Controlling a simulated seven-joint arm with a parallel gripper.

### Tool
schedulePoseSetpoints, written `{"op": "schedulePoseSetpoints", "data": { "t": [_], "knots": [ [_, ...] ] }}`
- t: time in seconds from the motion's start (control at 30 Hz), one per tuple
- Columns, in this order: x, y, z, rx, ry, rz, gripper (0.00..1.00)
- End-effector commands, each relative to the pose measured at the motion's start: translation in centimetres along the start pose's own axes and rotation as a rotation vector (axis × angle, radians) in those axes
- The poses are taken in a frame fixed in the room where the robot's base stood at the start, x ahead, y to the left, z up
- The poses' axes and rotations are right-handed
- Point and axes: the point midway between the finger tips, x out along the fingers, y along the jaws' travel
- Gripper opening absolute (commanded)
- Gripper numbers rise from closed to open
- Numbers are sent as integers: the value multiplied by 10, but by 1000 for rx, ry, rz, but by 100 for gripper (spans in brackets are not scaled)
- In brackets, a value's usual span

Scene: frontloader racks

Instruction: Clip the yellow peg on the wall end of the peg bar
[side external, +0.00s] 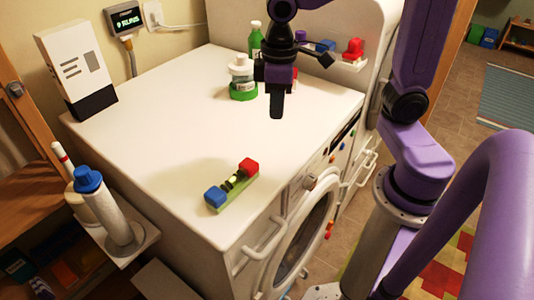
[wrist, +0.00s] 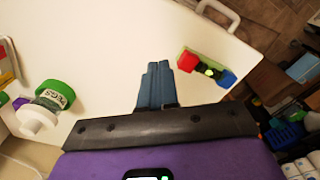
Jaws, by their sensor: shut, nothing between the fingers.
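A short light-green bar (side external: 225,201) lies on the white machine top near its front edge, with a blue block (side external: 215,196) at one end and a red block (side external: 249,167) at the other. A small yellow-green piece (side external: 236,179) and dark parts sit between the blocks. I cannot tell whether that piece is the yellow peg. The same bar shows in the wrist view, with its yellow-green piece (wrist: 209,72). My gripper (side external: 276,112) is shut and empty above the machine top, behind and right of the bar. In the wrist view its fingertips (wrist: 157,68) are together, left of the bar.
A white and green jar labelled PEGS (wrist: 52,97) stands behind my gripper, beside a green bottle (side external: 256,40). A back shelf (side external: 348,64) holds red and blue items. A white box (side external: 76,68) stands at the back left. Most of the machine top (side external: 160,130) is clear.

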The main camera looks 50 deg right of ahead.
Motion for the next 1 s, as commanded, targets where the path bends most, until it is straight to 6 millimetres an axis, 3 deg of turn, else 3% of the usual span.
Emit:
{"op": "schedulePoseSetpoints", "data": {
  "t": [0.1,0.2,0.4,0.6,1.0],
  "knots": [
    [7,-31,37,-151,3,-3,0],
    [14,-49,67,-266,5,-6,0],
    [27,-66,111,-430,8,-11,0],
    [32,-69,125,-486,8,-12,0],
    [32,-69,125,-485,8,-12,0]
  ]
}}
